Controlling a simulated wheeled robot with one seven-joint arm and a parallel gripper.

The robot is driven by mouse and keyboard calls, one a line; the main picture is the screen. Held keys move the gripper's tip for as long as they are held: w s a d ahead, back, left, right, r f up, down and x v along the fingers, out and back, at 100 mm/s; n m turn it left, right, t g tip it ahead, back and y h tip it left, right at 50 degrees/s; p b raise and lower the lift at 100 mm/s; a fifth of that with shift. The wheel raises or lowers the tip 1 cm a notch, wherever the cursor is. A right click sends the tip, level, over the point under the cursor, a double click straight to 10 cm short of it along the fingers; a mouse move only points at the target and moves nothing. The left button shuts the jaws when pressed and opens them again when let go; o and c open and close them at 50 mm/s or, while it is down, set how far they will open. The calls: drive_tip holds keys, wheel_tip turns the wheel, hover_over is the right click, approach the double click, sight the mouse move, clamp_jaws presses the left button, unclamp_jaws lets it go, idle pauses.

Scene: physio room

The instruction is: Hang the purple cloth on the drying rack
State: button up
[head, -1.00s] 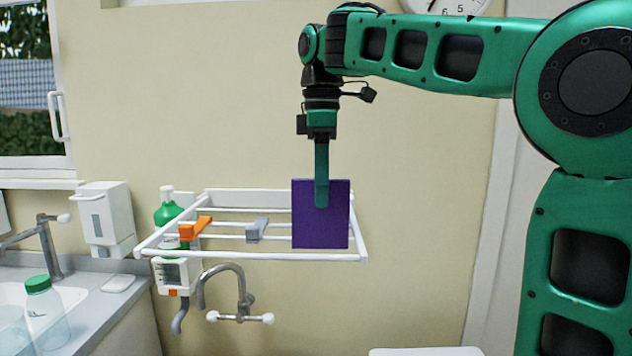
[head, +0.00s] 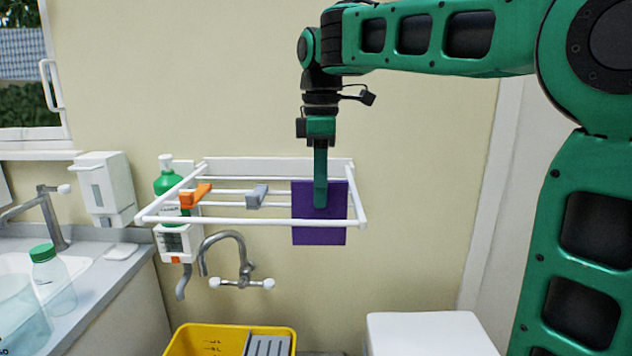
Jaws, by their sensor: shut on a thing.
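The purple cloth (head: 334,208) hangs flat and upright at the right end of the white drying rack (head: 160,219) on the wall. My gripper (head: 320,204) points straight down and is shut on the cloth's upper part. The rack's front bar crosses in front of the cloth, and the cloth's lower edge shows below that bar. The cloth's upper edge stands above the bar. Whether the cloth touches or rests on any inner bar cannot be told, since the cloth hides the bars behind it.
An orange clip (head: 196,196) and a grey clip (head: 257,196) sit on the rack's bars to the left. Below are a wall tap (head: 241,283), a yellow crate (head: 190,338) and a white surface (head: 430,335). A green-capped bottle (head: 50,280) stands at the sink, left.

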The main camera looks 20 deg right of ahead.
drive_tip(key=shift+f, duration=2)
drive_tip(key=o, duration=0.9)
drive_tip(key=shift+r, duration=0.1)
drive_tip(key=shift+r, duration=4.4)
